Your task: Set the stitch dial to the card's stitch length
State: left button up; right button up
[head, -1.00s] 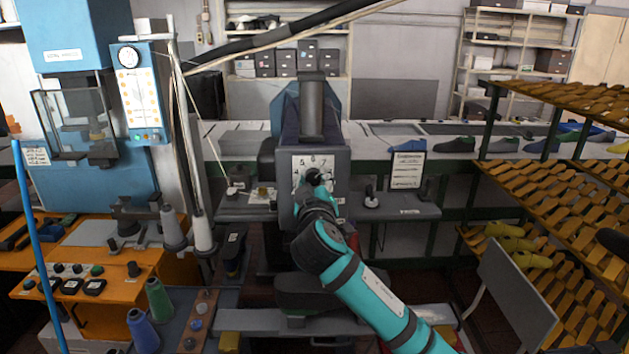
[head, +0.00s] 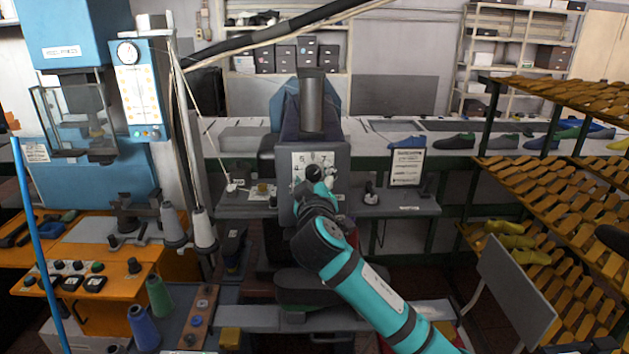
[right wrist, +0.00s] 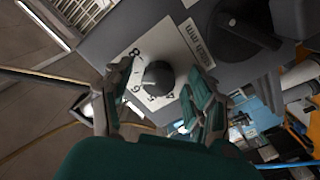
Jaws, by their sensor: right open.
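The stitch dial is a dark round knob on a white numbered plate (head: 300,160) on the front of the grey sewing machine (head: 340,165). In the head view the right gripper (head: 318,178) partly covers the plate. The card (head: 406,166) stands upright on the shelf right of the machine; its text is too small to read. My left gripper is not in view.
A small black knob-topped part (head: 371,194) stands on the shelf between machine and card. Thread cones (head: 203,228) and an orange bench (head: 90,285) are at left.

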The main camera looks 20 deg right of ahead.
jog(key=v, duration=1.2)
